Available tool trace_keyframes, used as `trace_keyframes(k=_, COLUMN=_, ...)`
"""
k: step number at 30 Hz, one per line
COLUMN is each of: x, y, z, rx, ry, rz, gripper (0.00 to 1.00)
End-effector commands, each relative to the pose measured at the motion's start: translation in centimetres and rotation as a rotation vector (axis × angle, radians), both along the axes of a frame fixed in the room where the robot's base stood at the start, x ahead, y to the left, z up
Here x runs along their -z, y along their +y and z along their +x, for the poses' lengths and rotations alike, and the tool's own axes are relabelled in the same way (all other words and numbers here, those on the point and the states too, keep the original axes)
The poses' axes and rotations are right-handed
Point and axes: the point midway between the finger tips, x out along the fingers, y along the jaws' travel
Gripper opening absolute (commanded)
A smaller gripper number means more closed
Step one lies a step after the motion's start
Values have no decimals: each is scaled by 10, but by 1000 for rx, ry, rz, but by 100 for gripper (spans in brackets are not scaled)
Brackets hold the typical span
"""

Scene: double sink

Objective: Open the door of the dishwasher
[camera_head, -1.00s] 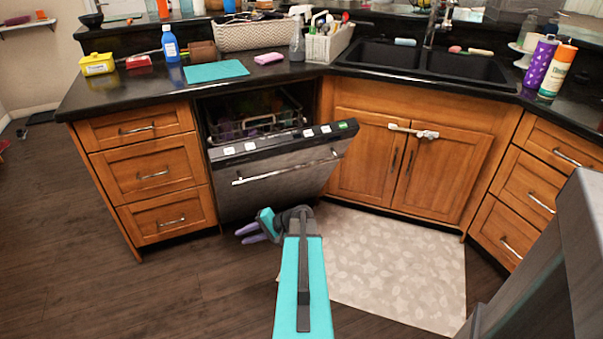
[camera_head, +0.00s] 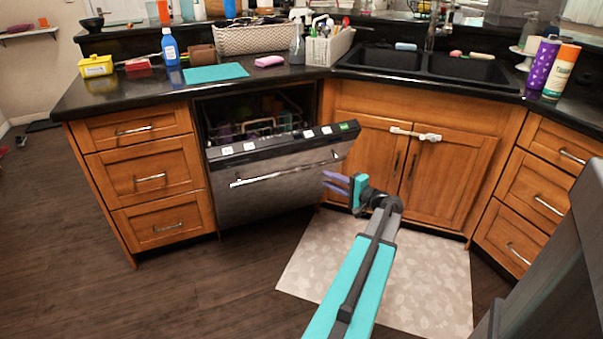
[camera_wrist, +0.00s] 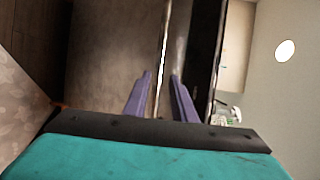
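The dishwasher door (camera_head: 270,190) is dark metal and stands partly open, its top tilted out from the cabinet. A silvery bar handle (camera_head: 285,171) runs across its upper front. The rack inside shows through the gap above the door. My gripper (camera_head: 324,180) is open and empty at the right side of the door, with its purple fingers pointing left. In the wrist view, the door panel (camera_wrist: 115,60) fills the middle left. The bright handle (camera_wrist: 163,50) runs between the two spread fingers (camera_wrist: 161,76) in the picture; how far ahead it lies is unclear.
Wooden drawers (camera_head: 150,180) stand left of the dishwasher. A sink cabinet (camera_head: 430,185) with a white lock across its doors stands to the right, close to my gripper. A pale mat (camera_head: 310,260) lies on the floor. The floor in front of the door is clear.

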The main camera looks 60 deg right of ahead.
Motion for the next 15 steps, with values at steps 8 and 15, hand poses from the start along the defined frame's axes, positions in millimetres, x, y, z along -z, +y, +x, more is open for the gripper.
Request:
trace_keyframes(k=8, x=0, y=0, z=0, rx=1, ry=0, rz=0, gripper=24)
trace_keyframes(k=15, x=1, y=-2, z=6, rx=-1, ry=1, rz=0, gripper=24)
